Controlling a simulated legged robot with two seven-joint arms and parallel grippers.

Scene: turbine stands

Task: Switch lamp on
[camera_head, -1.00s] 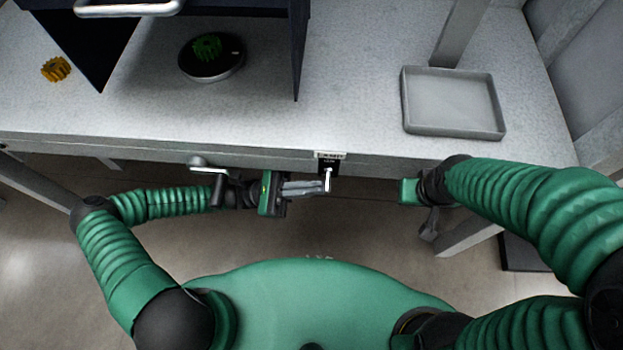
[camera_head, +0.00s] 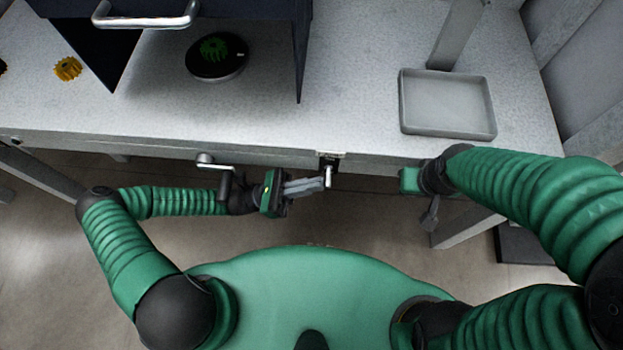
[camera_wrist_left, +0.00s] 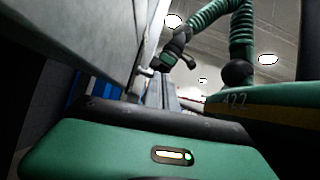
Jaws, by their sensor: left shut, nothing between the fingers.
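The lamp switch (camera_head: 328,175) is a small silver toggle lever on a dark plate on the table's front edge, under a small label. My left gripper (camera_head: 325,184) is shut and empty, with its fingertips right beside the lever; I cannot tell whether they touch. In the left wrist view the shut fingers (camera_wrist_left: 160,92) point along the table front, with a small light lever (camera_wrist_left: 146,71) beside their tips. My right gripper (camera_head: 408,181) is at the table's front edge to the right of the switch; its fingers are not clear.
A grey tray (camera_head: 447,130) lies on the table's right side. A dark box with a silver handle (camera_head: 146,22) stands at the back left. A green gear (camera_head: 214,48) sits on a black round stand (camera_head: 218,68), and a yellow gear (camera_head: 67,68) lies to the left.

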